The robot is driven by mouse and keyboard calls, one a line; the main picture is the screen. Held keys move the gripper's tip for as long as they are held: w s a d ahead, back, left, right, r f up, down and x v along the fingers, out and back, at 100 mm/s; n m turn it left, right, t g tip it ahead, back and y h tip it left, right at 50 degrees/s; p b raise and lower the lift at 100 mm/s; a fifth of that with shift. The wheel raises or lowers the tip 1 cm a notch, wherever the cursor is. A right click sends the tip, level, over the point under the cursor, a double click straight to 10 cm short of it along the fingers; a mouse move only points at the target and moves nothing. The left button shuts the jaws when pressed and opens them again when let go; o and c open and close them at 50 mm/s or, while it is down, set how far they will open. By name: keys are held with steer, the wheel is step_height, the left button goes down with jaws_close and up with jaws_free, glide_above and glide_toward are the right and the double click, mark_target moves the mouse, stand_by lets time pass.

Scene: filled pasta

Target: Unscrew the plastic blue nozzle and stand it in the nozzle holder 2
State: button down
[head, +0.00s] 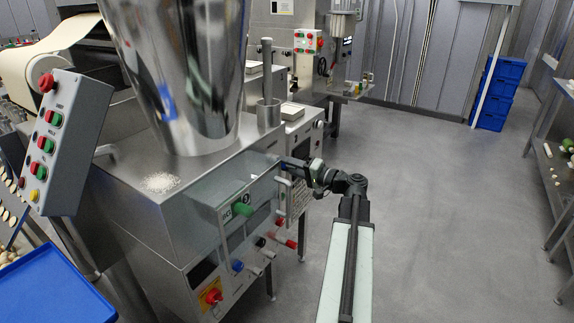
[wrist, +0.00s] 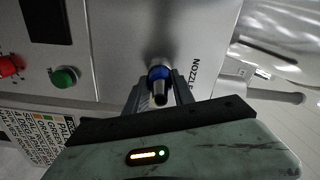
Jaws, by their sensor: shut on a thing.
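The blue nozzle (wrist: 159,73) shows in the wrist view as a blue collar with a dark tip. It sits at the end of a short metal spout on the steel machine face, and I cannot tell whether it is still threaded on. My gripper (wrist: 159,93) has one finger on each side of the nozzle and is shut on it. In the head view my gripper (head: 289,164) is at the right side of the steel filling machine (head: 165,205), and the nozzle is hidden there. I cannot make out nozzle holder 2 for certain.
Printed lettering starting "NOZZLE" (wrist: 194,74) is beside the spout. A green button (wrist: 64,77) and a red knob (wrist: 10,66) are on the panel to the left. Handles and knobs stick out from the machine front. The grey floor (head: 440,190) to the right is clear.

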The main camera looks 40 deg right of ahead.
steer(key=n, duration=0.7)
steer(key=shift+n, duration=0.3)
steer(key=n, duration=0.7)
steer(key=shift+s, duration=0.1)
steer(key=n, duration=0.4)
